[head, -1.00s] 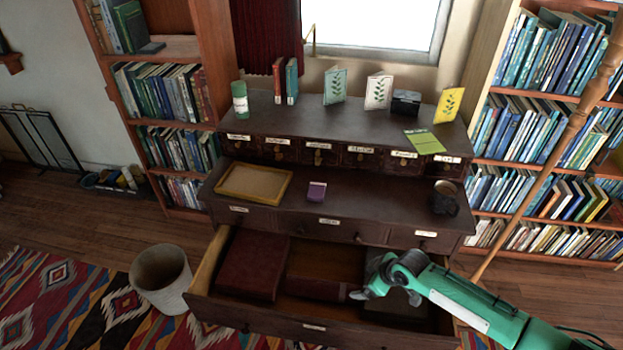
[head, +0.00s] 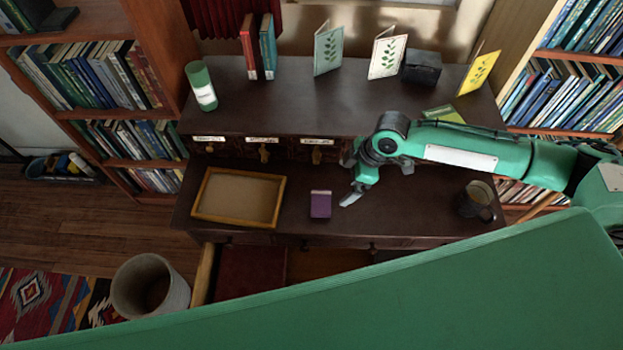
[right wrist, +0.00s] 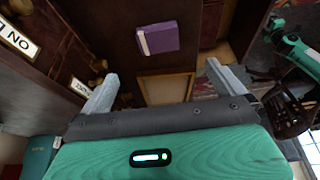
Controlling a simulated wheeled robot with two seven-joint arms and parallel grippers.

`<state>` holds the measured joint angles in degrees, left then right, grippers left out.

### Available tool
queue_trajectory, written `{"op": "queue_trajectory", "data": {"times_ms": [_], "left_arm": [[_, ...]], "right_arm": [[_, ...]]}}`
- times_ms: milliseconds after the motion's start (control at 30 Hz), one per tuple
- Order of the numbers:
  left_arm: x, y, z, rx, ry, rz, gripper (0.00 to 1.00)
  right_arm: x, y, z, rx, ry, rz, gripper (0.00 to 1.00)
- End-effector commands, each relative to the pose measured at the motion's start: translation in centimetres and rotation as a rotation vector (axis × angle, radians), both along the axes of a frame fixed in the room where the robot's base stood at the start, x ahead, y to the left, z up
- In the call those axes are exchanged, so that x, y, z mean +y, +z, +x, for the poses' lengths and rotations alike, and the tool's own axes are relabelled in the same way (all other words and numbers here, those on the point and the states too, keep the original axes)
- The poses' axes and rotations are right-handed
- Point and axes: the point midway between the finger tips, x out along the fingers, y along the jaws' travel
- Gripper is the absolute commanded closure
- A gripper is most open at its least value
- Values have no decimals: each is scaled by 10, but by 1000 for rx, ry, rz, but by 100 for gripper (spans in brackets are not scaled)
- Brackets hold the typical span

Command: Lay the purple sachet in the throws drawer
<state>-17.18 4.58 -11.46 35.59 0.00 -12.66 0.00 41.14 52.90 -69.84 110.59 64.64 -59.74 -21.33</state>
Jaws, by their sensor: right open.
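The purple sachet (head: 320,204) lies flat on the desk surface of the dark wooden cabinet, right of the cork-coloured tray. My right gripper (head: 350,182) is open and empty, just right of the sachet and above the desk. In the right wrist view the sachet (right wrist: 158,38) shows beyond and between the open fingers (right wrist: 160,85), not touching them. The open lower drawer (head: 207,272) holds dark red folded things (head: 252,272). Most of the drawer is hidden behind my green arm, and its label cannot be seen now.
A wooden-rimmed tray (head: 197,208) lies left of the sachet, and a dark mug (head: 476,202) stands to the right. Upright cards, books and a green canister (head: 201,86) stand on the top shelf. A pale bin (head: 150,285) is on the floor at left.

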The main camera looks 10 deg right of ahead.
Motion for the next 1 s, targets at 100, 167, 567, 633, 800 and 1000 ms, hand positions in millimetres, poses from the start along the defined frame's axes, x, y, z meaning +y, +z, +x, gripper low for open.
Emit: {"op": "queue_trajectory", "data": {"times_ms": [100, 167, 567, 633, 800, 1000], "left_arm": [[0, 2, -2, 2, 0, -1, 26], [0, 4, -2, 2, 0, -1, 26], [0, 14, 0, 0, 0, 0, 26], [0, 14, 0, 0, 0, 0, 26], [0, 21, 0, 0, 0, 0, 26], [-1, 30, 0, 0, 0, -1, 26]], "right_arm": [[2, -4, -1, 5, 5, -2, 0], [6, -12, -1, 7, 5, 0, 0], [29, -74, 7, 5, 4, -2, 0], [31, -77, 8, 3, 4, -1, 0], [34, -88, 10, 4, 5, -2, 0], [40, -112, 15, 4, 5, -2, 0]]}}
